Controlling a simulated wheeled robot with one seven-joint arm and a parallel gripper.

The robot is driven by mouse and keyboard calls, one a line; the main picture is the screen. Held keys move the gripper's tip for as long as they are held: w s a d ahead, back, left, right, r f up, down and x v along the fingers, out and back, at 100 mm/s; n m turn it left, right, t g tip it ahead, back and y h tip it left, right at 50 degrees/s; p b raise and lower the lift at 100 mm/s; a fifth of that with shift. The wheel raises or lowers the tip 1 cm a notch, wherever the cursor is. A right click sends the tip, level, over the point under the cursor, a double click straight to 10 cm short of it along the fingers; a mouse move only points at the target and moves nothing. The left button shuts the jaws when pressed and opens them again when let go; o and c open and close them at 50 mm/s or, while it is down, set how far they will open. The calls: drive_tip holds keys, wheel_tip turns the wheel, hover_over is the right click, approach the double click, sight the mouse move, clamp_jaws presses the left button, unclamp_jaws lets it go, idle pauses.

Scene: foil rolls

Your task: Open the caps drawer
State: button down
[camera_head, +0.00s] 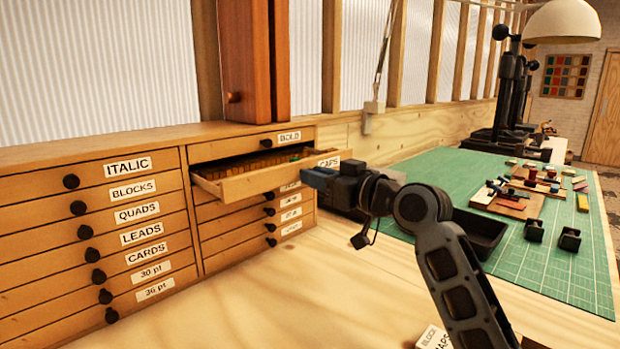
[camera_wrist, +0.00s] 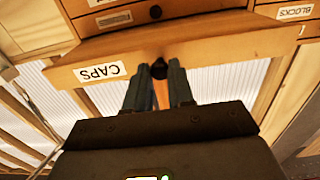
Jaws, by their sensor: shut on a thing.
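The caps drawer (camera_head: 262,178) sticks out of the right column of the wooden cabinet (camera_head: 192,205), under the BOLD drawer. Small type pieces show inside it. Its CAPS label (camera_head: 328,162) is at the right of its front; the label also shows in the wrist view (camera_wrist: 102,72). My gripper (camera_head: 308,176) is at the drawer front. In the wrist view my gripper (camera_wrist: 159,80) has its two fingers shut on the dark round knob (camera_wrist: 159,69) of the caps drawer. In the head view the knob is hidden behind the fingers.
Other labelled drawers, such as ITALIC (camera_head: 128,167), are shut. A green mat (camera_head: 565,255) with wooden type trays (camera_head: 507,200) lies to the right. A dark tray (camera_head: 482,232) sits behind my arm. The bare wooden bench (camera_head: 290,300) in front is mostly clear.

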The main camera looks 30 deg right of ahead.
drive_tip(key=c, duration=1)
unclamp_jaws()
drive_tip(key=shift+b+v, duration=0.9)
drive_tip(key=shift+v, duration=3)
